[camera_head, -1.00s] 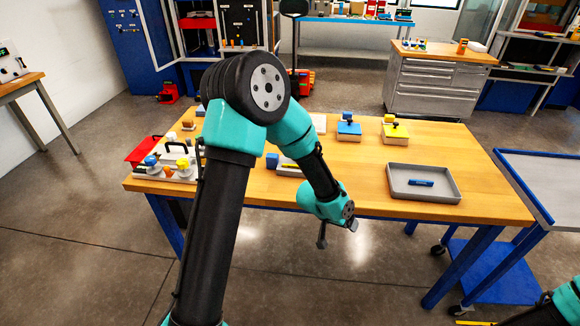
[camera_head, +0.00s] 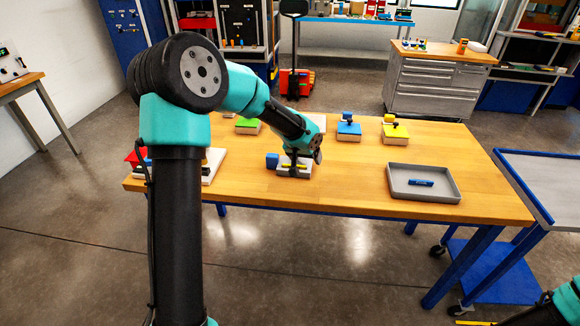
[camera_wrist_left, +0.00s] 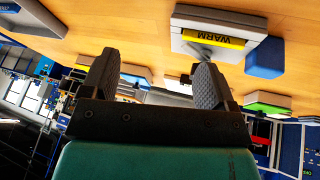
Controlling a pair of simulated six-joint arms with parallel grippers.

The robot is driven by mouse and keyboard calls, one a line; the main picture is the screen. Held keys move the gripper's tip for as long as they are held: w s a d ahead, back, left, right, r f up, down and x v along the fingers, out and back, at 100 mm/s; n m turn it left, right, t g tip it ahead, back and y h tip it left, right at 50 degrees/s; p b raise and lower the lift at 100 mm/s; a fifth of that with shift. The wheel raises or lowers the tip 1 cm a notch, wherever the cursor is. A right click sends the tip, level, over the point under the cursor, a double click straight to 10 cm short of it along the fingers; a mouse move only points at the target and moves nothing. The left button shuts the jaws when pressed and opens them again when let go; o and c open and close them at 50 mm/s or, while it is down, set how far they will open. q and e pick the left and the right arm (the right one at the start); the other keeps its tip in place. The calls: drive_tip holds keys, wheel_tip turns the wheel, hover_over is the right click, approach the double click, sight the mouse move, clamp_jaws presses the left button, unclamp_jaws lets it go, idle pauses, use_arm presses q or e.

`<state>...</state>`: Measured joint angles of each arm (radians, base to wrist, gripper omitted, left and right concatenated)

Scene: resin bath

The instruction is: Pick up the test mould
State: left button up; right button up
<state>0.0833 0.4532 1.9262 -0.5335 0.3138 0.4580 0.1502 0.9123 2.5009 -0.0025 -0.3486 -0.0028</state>
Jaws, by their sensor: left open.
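No object carries a readable test mould label, so I cannot tell for certain which one it is. A grey block (camera_head: 304,169) with a yellow strip stands near the middle of the table's front part; in the left wrist view the strip on this block (camera_wrist_left: 185,42) reads WARM. A blue cube (camera_head: 271,160) is beside it, also in the left wrist view (camera_wrist_left: 265,58). My left gripper (camera_head: 293,163) is over the grey block in the head view, partly hidden by its wrist. In the left wrist view its jaws (camera_wrist_left: 154,82) are apart with nothing held between them.
A grey tray (camera_head: 395,193) with a small blue piece (camera_head: 421,183) stands on the right. Blue-topped (camera_head: 348,130) and yellow-topped (camera_head: 395,131) blocks stand behind, a green-topped one (camera_head: 248,126) back left. My left arm hides much of the table's left end.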

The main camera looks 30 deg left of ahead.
sight(272, 154)
use_arm(q)
drive_tip(key=s+a+r+n+y, duration=0.1)
drive_tip(key=a+r, duration=0.1)
drive_tip(key=a, duration=0.5)
drive_tip(key=s+a+r+n+g+y, duration=0.1)
drive_tip(key=a+r+y, duration=0.1)
drive_tip(key=a, duration=0.5)
drive_tip(key=shift+n, duration=0.3)
drive_tip(key=shift+w+a, duration=0.1)
drive_tip(key=shift+x, duration=3.35)
drive_tip(key=shift+f, duration=0.1)
drive_tip(key=shift+x, duration=2.55)
drive_tip(key=shift+c, duration=0.3)
